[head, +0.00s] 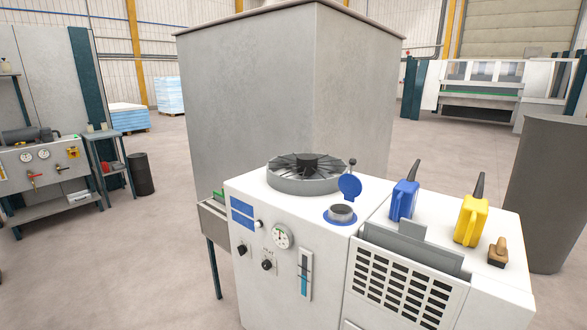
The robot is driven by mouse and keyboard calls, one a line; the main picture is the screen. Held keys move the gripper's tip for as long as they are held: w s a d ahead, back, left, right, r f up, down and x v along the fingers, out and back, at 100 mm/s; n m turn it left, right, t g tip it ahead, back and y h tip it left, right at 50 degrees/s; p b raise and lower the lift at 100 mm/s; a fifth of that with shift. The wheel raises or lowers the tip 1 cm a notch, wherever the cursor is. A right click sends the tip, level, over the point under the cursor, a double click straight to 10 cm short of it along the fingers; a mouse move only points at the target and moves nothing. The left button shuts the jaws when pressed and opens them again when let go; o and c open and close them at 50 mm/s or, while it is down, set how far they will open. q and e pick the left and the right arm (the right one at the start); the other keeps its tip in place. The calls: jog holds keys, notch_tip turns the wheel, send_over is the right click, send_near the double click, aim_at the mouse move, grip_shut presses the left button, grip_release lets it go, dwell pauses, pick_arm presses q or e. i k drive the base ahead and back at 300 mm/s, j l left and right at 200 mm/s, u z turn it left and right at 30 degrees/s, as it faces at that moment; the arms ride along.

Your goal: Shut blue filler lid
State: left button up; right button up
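The blue filler lid (350,189) stands raised and open on the white machine's top (300,212). It is a round blue disc, tilted up behind the filler neck. A dark knob on a short stem shows just above it. The grey filler neck (341,213) sits in a blue ring (329,219) right in front of the lid, its mouth uncovered. Neither of my grippers is in the head view, so their state does not show.
A round black fan grille (307,173) lies left of the lid. A blue jug (403,201), a yellow jug (470,222) and a wooden-handled brush (497,253) stand to the right. A tall grey cabinet (250,100) rises behind. A gauge (281,237) is on the front.

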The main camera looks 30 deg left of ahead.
aim_at(350, 185)
jog(key=u, duration=0.65)
jog(key=i+j+u, duration=0.25)
jog(key=i+j, duration=0.25)
jog(key=i, duration=0.1)
